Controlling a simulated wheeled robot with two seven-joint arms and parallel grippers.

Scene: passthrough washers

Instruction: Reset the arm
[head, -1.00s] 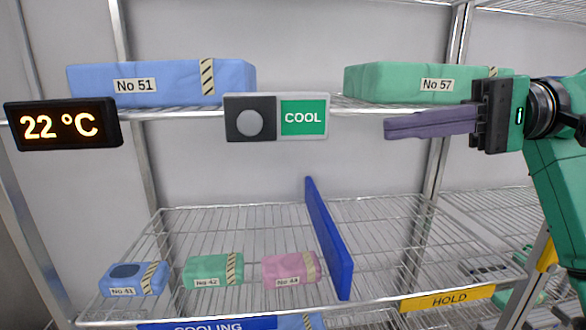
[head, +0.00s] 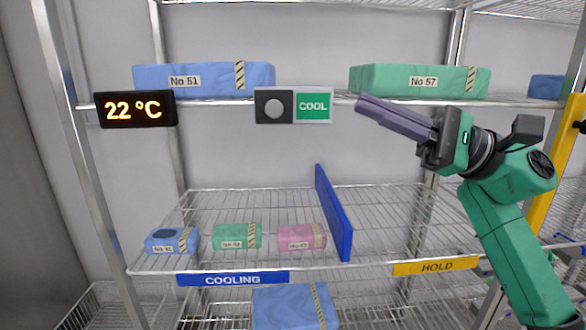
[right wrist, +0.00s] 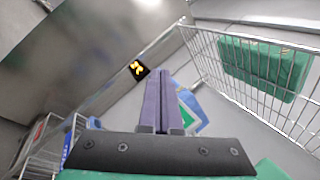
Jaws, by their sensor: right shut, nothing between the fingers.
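My right gripper (head: 395,118) is shut and empty. Its purple fingers lie together, pointing left and slightly up, just below the upper shelf and in front of the green No 57 pack. In the right wrist view the shut fingers (right wrist: 160,105) point away from the camera toward the glowing display. My green right arm comes in from the lower right in the head view. My left gripper is not in view.
The upper shelf holds the blue No 51 pack (head: 205,80), green No 57 pack (head: 420,81), display (head: 135,110) and COOL switch panel (head: 293,105). The lower shelf holds small packs (head: 237,237) and a blue divider (head: 333,215), with bare wire right of it.

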